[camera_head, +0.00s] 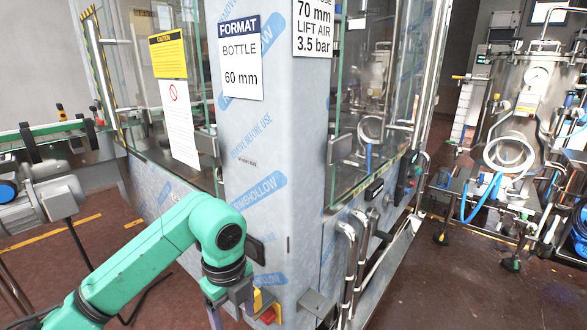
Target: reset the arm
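My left arm (150,255) is green and comes in from the lower left, bent at a rounded joint in front of the film-wrapped machine. Its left gripper (232,312) points down at the bottom edge of the view. Its two grey-purple fingers stand apart, with dark floor showing between them and no object seen there. The fingertips are partly cut off by the picture edge. My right arm and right gripper are not in view.
The glass-sided filler (255,140) with blue-printed film stands close behind the arm. Red and yellow parts (264,306) show beside the gripper. A conveyor with a motor (50,200) is at left. A steel unit with hoses (520,140) is at right. Reddish floor (440,285) is clear between.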

